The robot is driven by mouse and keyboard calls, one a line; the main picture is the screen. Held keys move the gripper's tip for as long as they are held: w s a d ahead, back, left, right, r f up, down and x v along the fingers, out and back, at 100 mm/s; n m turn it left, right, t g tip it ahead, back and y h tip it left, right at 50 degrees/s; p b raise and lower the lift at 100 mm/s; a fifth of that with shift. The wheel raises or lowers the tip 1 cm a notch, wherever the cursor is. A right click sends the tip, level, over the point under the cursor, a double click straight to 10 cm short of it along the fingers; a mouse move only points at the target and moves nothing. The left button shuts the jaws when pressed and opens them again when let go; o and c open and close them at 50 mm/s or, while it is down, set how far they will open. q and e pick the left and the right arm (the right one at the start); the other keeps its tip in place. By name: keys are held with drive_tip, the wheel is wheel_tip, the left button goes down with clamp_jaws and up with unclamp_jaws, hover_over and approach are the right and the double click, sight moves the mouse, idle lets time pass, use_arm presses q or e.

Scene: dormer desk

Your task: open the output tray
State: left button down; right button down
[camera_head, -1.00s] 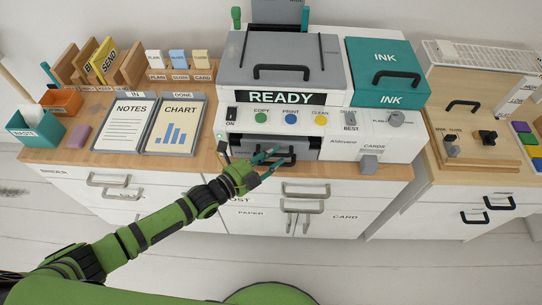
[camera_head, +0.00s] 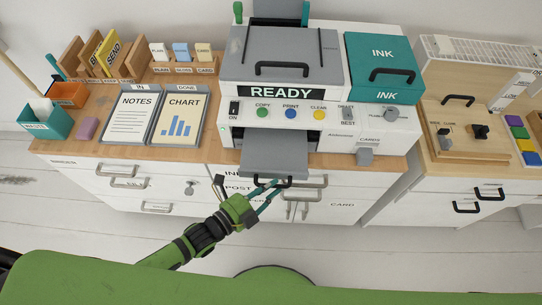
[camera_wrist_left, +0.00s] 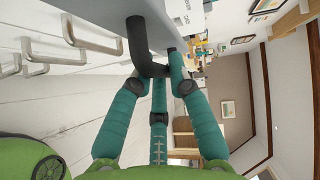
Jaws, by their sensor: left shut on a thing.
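The grey output tray (camera_head: 274,155) sticks out from the front of the white printer (camera_head: 230,118), below its row of buttons, past the counter edge. Its black handle (camera_head: 287,182) is at the tray's front edge. My left gripper (camera_head: 267,193) is shut on this handle; its teal fingers reach it from below left. In the left wrist view the black handle (camera_wrist_left: 136,45) lies between the teal fingertips (camera_wrist_left: 160,75), with the grey tray (camera_wrist_left: 155,20) beyond it. My right gripper is not in view.
White drawers with metal handles (camera_head: 129,182) are below the counter, close to my left gripper. The NOTES and CHART trays (camera_head: 152,115) lie left of the printer. A teal ink box (camera_head: 380,60) is at its right. The floor in front is clear.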

use_arm(q)
drive_tip(key=s+p, duration=0.2)
drive_tip(key=s, duration=1)
drive_tip(key=shift+s+d, duration=0.25)
drive_tip(key=shift+s, duration=0.05)
drive_tip(key=c, duration=1.4)
unclamp_jaws()
drive_tip(key=v, duration=1.2)
drive_tip(key=shift+f, duration=0.15)
